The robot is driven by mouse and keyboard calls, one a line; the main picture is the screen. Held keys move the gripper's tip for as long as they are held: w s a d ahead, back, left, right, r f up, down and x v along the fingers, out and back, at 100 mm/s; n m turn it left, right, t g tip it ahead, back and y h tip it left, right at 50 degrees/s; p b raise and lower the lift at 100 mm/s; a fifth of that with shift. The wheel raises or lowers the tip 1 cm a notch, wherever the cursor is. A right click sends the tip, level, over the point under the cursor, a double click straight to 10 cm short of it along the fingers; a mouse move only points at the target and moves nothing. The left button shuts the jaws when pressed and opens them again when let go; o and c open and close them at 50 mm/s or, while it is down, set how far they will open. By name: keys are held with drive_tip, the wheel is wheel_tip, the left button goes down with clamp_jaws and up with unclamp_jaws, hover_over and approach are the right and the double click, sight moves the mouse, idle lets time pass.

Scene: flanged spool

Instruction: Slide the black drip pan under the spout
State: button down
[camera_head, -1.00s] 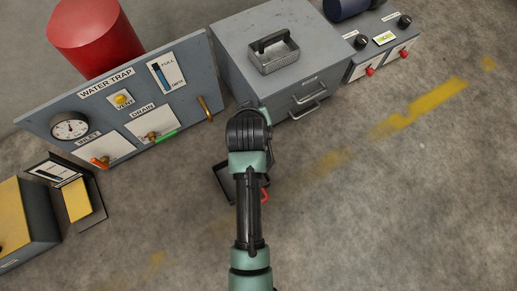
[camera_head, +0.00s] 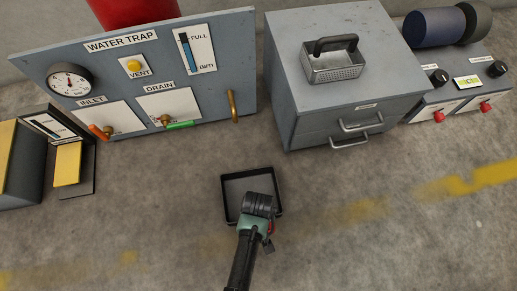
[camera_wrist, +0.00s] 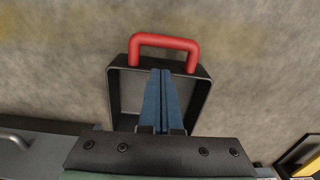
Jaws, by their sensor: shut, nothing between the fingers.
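The black drip pan (camera_head: 236,190) is a shallow square tray, lying on the floor in front of the water trap panel. Its red handle (camera_wrist: 165,44) shows at the top in the wrist view; in the head view only a bit of red shows beside my arm. The spout (camera_head: 233,106), a bent brass pipe, is at the panel's right end, and the pan is in front of it, apart. My gripper (camera_wrist: 161,72) is shut and empty, its blue fingers over the pan close to the handle side. Contact cannot be told. In the head view my arm hides the fingers and part of the pan.
The water trap panel (camera_head: 140,70) has a gauge, vent button, orange inlet lever and green drain lever. A grey drawer cabinet (camera_head: 315,100) bears a metal basket (camera_head: 333,66). A yellow-topped box stands at left. The floor between pan and panel is clear.

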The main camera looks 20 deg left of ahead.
wheel_tip(320, 180, down, 8)
drive_tip(key=b, duration=0.5)
drive_tip(key=shift+w+r+b, duration=0.1)
drive_tip(key=shift+b, duration=0.25)
